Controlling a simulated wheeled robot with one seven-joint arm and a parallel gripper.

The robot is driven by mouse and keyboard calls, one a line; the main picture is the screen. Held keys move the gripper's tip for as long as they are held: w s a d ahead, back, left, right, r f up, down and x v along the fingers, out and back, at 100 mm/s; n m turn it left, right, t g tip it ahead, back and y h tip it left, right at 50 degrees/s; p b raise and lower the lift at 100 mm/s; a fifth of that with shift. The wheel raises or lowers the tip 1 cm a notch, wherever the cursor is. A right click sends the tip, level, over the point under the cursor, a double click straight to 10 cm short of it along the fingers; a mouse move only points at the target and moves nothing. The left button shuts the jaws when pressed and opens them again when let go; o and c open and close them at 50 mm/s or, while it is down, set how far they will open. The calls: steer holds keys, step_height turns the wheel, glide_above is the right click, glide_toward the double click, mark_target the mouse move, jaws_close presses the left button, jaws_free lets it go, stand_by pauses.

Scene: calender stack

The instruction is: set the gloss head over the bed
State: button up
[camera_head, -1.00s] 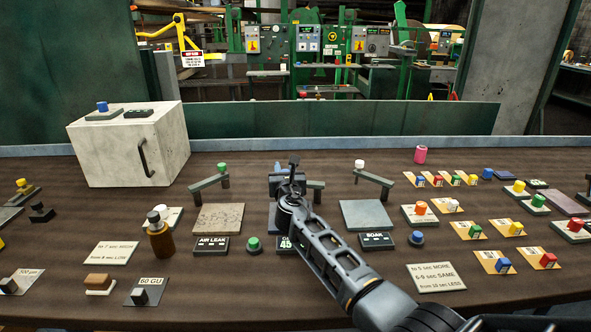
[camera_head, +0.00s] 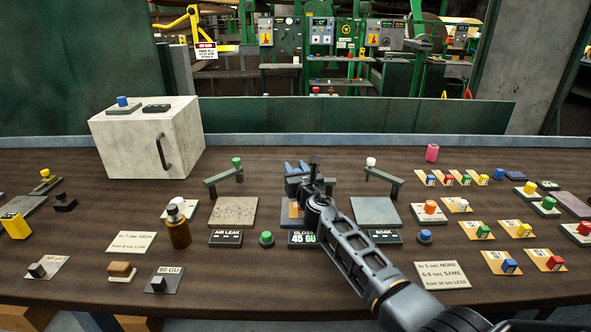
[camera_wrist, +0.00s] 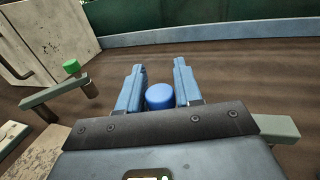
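The gloss station has a lit label (camera_head: 303,238) reading 45 GU, and its bed (camera_head: 291,214) is partly hidden by my arm. The gloss head's grey bar (camera_head: 328,182) shows to the right of my gripper, behind the bed; its end also shows in the wrist view (camera_wrist: 277,129). In the wrist view a blue knob (camera_wrist: 160,96) sits between my fingers, which flank it closely. My gripper (camera_head: 297,167) appears shut on this knob, though the contact faces are hidden. Most of the head is hidden under my gripper.
The air-leak arm with its green knob (camera_head: 237,162) stands to the left, above a stone plate (camera_head: 233,212). The soak arm with its white knob (camera_head: 371,162) stands to the right, behind a grey-green plate (camera_head: 376,212). A brown bottle (camera_head: 178,230) and a green button (camera_head: 266,238) are nearer.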

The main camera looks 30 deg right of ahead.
steer(key=shift+o, duration=1.4)
steer(key=shift+p+v, duration=1.7)
steer(key=shift+v, duration=2.2)
